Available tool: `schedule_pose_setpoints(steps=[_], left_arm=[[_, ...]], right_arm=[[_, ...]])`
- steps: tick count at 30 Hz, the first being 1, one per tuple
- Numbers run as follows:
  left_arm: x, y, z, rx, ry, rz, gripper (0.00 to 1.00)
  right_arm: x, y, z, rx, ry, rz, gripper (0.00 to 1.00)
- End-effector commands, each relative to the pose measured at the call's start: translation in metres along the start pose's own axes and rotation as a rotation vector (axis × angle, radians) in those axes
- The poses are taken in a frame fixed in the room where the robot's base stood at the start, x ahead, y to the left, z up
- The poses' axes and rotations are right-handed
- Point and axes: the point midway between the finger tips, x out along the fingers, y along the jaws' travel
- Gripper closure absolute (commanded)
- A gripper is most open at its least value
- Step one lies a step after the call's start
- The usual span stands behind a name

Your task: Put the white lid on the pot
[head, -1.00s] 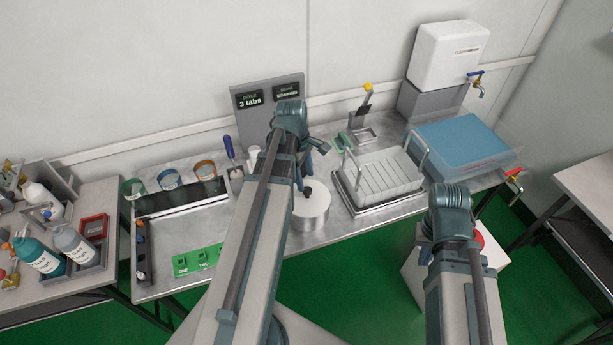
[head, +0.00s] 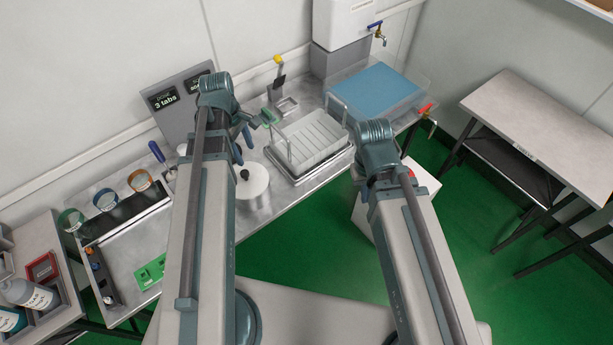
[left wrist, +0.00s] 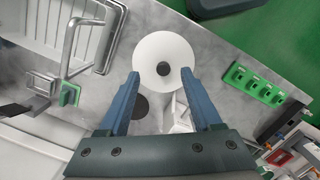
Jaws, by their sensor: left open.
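The pot (head: 254,202) is a silver cylinder on the metal bench. The white lid (head: 258,184), a flat disc with a black knob (head: 244,174), appears to rest level on top of it. The left wrist view shows the lid (left wrist: 147,53) from above, its dark knob near the centre; it hides the pot's body. My left gripper (head: 242,146) is open and empty, just behind the knob in the head view. In the left wrist view its two blue fingertips (left wrist: 160,74) lie either side of the lid's near part. My right gripper is hidden behind its own arm.
A drying rack (head: 311,140) stands on a tray right of the pot, with a blue-topped basin (head: 374,90) beyond. A sign board (head: 180,104) stands behind. Another table (head: 530,120) is at the right.

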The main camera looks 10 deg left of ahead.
Motion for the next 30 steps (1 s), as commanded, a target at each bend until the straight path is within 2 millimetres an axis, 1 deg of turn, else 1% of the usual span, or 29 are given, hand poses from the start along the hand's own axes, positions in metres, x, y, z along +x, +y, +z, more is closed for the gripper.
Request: schedule_pose_setpoints(steps=[1,2,3,5,6,9,12,15,18,21,30], left_arm=[[0.004,0.000,0.027,0.138,0.013,-0.016,0.34],[0.006,0.001,0.043,0.234,0.021,-0.026,0.34],[0.009,0.001,0.063,0.366,0.033,-0.041,0.34],[0.013,-0.001,0.094,0.570,0.050,-0.065,0.34],[0.015,-0.003,0.113,0.703,0.061,-0.082,0.34],[0.020,-0.011,0.156,1.020,0.084,-0.124,0.34],[0.024,-0.021,0.190,1.291,0.100,-0.163,0.34],[0.027,-0.030,0.214,1.499,0.112,-0.196,0.34],[0.029,-0.036,0.230,1.637,0.119,-0.218,0.34],[0.029,-0.039,0.237,1.710,0.122,-0.231,0.34],[0.029,-0.039,0.239,1.731,0.123,-0.235,0.34]], right_arm=[[0.000,0.000,0.000,0.000,0.000,0.000,1.00],[0.000,0.000,0.000,0.000,0.000,0.000,1.00],[0.000,0.000,0.000,0.000,0.000,0.000,1.00],[0.000,0.000,0.000,0.000,0.000,0.000,1.00],[0.000,0.000,0.000,0.000,0.000,0.000,1.00],[0.000,0.000,0.000,0.000,0.000,0.000,1.00],[0.000,0.000,0.000,0.000,0.000,0.000,1.00],[0.000,0.000,0.000,0.000,0.000,0.000,1.00],[0.000,0.000,0.000,0.000,0.000,0.000,1.00],[0.000,0.000,0.000,0.000,0.000,0.000,1.00],[0.000,0.000,0.000,0.000,0.000,0.000,1.00]])
